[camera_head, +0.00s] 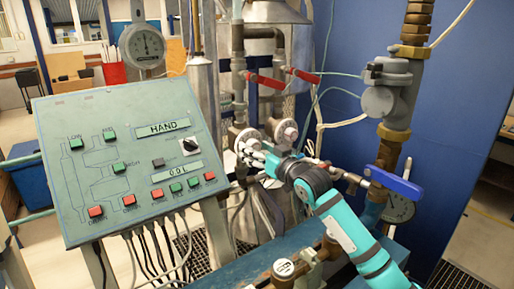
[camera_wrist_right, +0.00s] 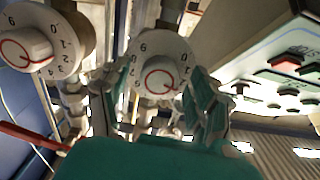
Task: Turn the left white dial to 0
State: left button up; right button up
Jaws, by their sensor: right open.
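The left white dial (camera_head: 246,140) sits on the pipework right of the control panel. The right white dial (camera_head: 287,130) is beside it. In the right wrist view, which looks turned over, the left dial (camera_wrist_right: 158,64) lies ahead, between the fingers, and the right dial (camera_wrist_right: 40,45) is at the upper left. Both have numbered rims and a white knob with a red mark; which number the left knob points to is unclear. My right gripper (camera_head: 262,158) is open at the left dial, its fingers (camera_wrist_right: 160,100) on either side of the knob. Contact cannot be told. My left gripper is not in view.
The sloped control panel (camera_head: 95,165) with buttons stands at the left. Red-handled valves (camera_head: 265,80) are above the dials. A blue lever (camera_head: 397,185) and thick pipes are at the right. A round gauge (camera_head: 142,45) stands behind the panel.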

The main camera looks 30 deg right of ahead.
jog(key=shift+s, duration=0.1)
jog(key=shift+c, duration=0.9)
jog(key=c, duration=1)
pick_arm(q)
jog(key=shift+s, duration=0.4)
pick_arm(e)
jog(key=n+p, duration=0.1)
jog(key=n, duration=0.4)
jog(key=shift+r+n, duration=0.15)
jog(key=shift+n, duration=0.25)
pick_arm(q)
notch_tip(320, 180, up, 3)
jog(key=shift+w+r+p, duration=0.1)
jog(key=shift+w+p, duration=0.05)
jog(key=shift+p, duration=0.9)
pick_arm(e)
jog(key=n, duration=0.6)
